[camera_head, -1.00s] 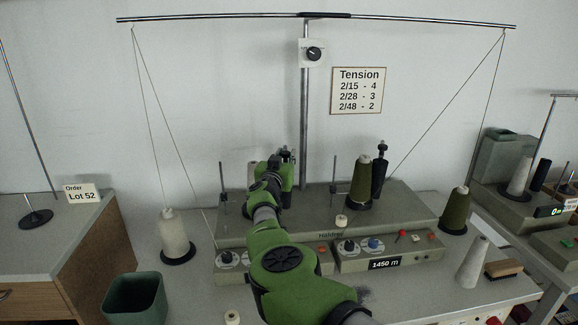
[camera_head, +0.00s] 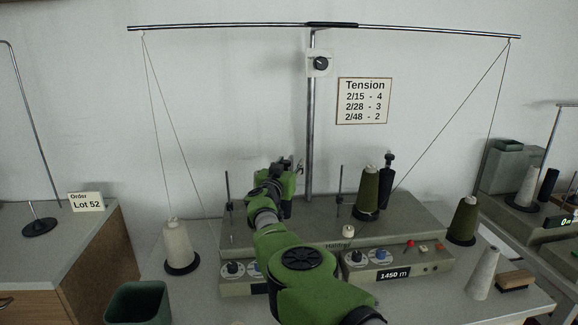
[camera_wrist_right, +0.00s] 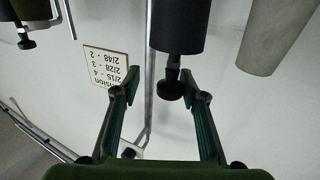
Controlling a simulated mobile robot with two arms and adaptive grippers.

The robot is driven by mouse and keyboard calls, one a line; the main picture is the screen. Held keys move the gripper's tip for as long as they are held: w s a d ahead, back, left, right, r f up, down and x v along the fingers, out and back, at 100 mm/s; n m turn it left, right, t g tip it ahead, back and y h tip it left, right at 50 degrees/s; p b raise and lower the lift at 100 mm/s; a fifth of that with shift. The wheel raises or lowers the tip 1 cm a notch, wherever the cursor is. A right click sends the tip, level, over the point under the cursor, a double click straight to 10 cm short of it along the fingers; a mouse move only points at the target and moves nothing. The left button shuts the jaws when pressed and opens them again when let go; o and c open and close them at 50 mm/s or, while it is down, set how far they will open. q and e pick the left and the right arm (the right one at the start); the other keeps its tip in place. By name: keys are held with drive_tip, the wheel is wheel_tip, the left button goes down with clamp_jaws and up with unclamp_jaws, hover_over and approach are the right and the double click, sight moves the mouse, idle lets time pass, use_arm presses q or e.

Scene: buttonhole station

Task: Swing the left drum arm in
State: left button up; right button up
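The left drum arm shows in the upside-down right wrist view as a black drum (camera_wrist_right: 178,28) with a black knob (camera_wrist_right: 170,86) at its end. My right gripper (camera_wrist_right: 162,82) is open there, and the knob appears between its two fingertips; I cannot tell whether they touch it. In the head view my right gripper (camera_head: 284,178) is at the left half of the winder (camera_head: 405,212), and my arm hides most of the left drum arm. The right drum arm (camera_head: 386,182) stands black beside an olive cone (camera_head: 368,190). My left gripper is not in view.
A white cone (camera_head: 178,245) stands left of the winder, another olive cone (camera_head: 464,218) and a grey cone (camera_head: 482,272) right of it. A post (camera_head: 310,130) rises behind my gripper. A green bin (camera_head: 138,303) is front left. A pale grey cone (camera_wrist_right: 270,38) is near my gripper.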

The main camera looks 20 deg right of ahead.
idle(0.3)
wheel_tip(320, 180, up, 10)
drive_tip(key=shift+f, duration=0.1)
idle(0.3)
